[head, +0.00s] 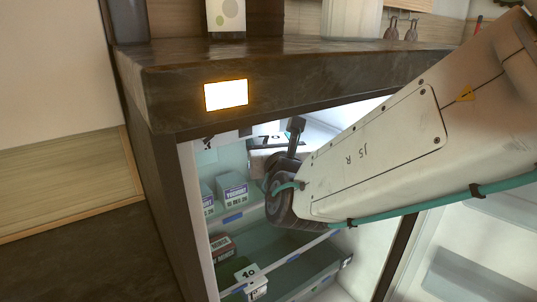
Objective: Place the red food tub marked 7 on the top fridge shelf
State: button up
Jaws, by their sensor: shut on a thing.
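The open fridge (190,215) stands under a dark counter. Inside, near its top, a tub with a pale lid marked 7 (268,141) shows just left of my wrist. Its red colour does not show clearly. My gripper (292,140) reaches into the fridge at that height and is shut on this tub. My arm hides most of the jaws and the tub's right side. The top shelf is only partly visible around the tub, and I cannot tell whether the tub touches it.
Yoghurt boxes (232,188) stand on a shelf below. A tub marked 10 (248,279) and a dark box (221,247) are lower down. Another pale lid (216,140) shows at upper left. The counter edge (290,95) hangs close above; the open door (470,255) is at right.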

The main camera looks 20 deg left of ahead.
jog(key=shift+d+f, duration=0.15)
jog(key=shift+f, duration=1.5)
jog(key=shift+s+f, duration=0.1)
jog(key=o, duration=1.1)
jog(key=v, duration=1.2)
